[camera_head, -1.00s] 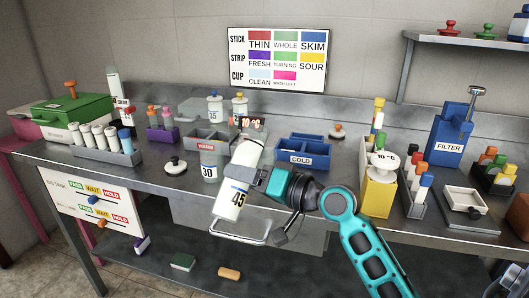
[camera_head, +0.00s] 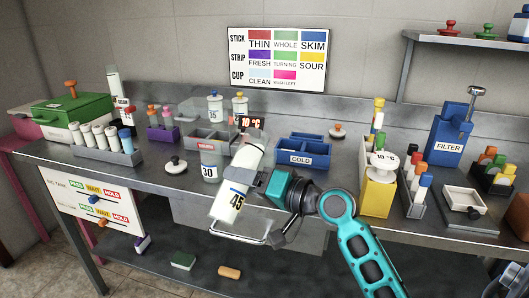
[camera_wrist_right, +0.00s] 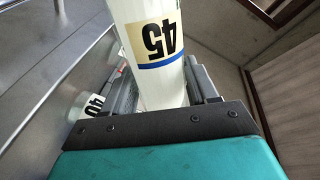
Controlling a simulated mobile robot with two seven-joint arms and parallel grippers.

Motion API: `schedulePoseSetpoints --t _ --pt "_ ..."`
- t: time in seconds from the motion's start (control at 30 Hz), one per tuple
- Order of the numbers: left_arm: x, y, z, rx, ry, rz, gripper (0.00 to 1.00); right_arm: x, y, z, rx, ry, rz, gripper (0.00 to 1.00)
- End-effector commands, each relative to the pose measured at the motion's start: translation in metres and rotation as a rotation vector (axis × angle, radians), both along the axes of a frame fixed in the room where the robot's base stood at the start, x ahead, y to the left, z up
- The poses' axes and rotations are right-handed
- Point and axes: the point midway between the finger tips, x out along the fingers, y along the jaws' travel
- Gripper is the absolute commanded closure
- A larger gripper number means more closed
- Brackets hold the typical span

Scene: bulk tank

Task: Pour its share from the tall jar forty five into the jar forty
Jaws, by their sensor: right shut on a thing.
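The tall jar forty five (camera_head: 228,206), white with a blue band and a 45 label, is held off the bench, tilted with its upper end leaning right and away. It also fills the middle of the right wrist view (camera_wrist_right: 150,45). My right gripper (camera_head: 257,180) is shut around its middle; its fingers (camera_wrist_right: 165,88) show on both sides of it. The jar forty (camera_wrist_right: 94,105) shows partly at the left of the wrist view, by its 40 label. My left gripper is not in view.
A yellow stand (camera_head: 377,195) is further right. A wire rail (camera_head: 238,234) is below.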

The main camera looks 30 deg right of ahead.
Motion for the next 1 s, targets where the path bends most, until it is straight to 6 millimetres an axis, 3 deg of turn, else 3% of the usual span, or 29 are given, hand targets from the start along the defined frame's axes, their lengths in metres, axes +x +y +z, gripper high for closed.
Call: schedulePoseSetpoints --t 1.0 --pt "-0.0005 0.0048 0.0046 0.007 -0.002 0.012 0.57 -0.0016 0.003 0.006 0.101 0.05 0.0 0.96"
